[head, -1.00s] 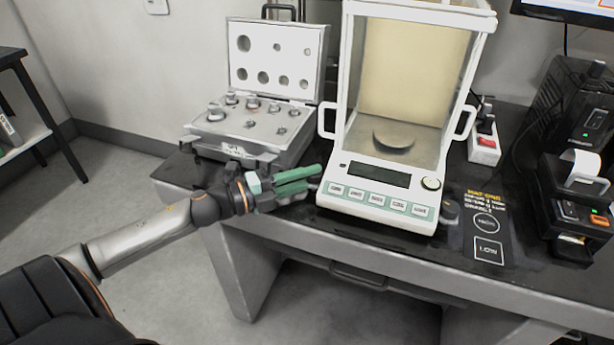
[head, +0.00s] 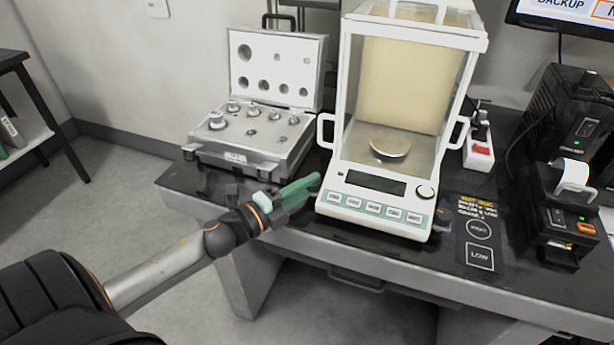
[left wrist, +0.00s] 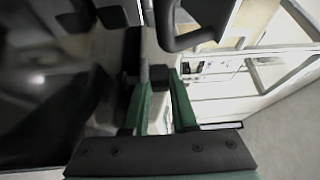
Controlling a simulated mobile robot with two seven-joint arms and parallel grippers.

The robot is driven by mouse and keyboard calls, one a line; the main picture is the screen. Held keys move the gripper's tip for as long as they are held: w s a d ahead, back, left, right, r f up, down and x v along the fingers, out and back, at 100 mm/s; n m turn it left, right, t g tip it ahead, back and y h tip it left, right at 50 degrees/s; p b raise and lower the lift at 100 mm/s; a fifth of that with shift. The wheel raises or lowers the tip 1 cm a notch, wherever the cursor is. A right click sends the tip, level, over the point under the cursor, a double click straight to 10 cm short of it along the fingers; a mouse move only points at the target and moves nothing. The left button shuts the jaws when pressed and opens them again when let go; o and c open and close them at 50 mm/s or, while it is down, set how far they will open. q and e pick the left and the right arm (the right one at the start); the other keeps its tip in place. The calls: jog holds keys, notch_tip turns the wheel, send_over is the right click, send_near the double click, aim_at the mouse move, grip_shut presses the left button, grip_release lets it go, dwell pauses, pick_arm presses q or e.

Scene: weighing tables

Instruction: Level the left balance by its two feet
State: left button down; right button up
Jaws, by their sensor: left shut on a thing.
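The left balance (head: 375,212) is a white draft-shield balance with a dark display and a row of keys, standing on the dark table. Its round pan (head: 390,148) is inside the glass case. My left gripper (head: 313,184), with green fingers, reaches in from the left to the balance's front left corner. In the left wrist view its fingers are closed around a small dark foot knob (left wrist: 158,75) beneath the balance. The fingers hide the left foot in the head view. My right gripper is not in view.
An open case of weights (head: 245,135) stands left of the balance. A mat marked LOW (head: 480,257) lies to the right, by a small printer (head: 565,210) and a black box (head: 590,115). The table's front edge is close below my gripper.

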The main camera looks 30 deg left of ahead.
pick_arm(q)
jog(key=shift+d+r+n+y, duration=0.2)
jog(key=shift+n+y, duration=0.4)
jog(key=shift+y, duration=0.2)
jog(key=n+y, duration=0.1)
jog(key=y, duration=0.1)
jog(key=n+y, duration=0.1)
jog(key=shift+d+f+t+y+p, duration=0.1)
jog(key=shift+f+t+y+p, duration=0.1)
jog(key=shift+t+y+p, duration=0.15)
jog(key=shift+n+y+b, duration=0.45)
jog(key=shift+n+y, duration=0.65)
jog(key=shift+y, duration=0.45)
jog(key=shift+d, duration=0.1)
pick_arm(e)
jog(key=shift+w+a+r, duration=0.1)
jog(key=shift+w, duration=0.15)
pick_arm(q)
jog(key=shift+n+y, duration=0.4)
jog(key=shift+y, duration=0.2)
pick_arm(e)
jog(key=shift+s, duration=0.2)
pick_arm(q)
jog(key=c, duration=0.9)
grip_release()
jog(key=shift+o, duration=0.8)
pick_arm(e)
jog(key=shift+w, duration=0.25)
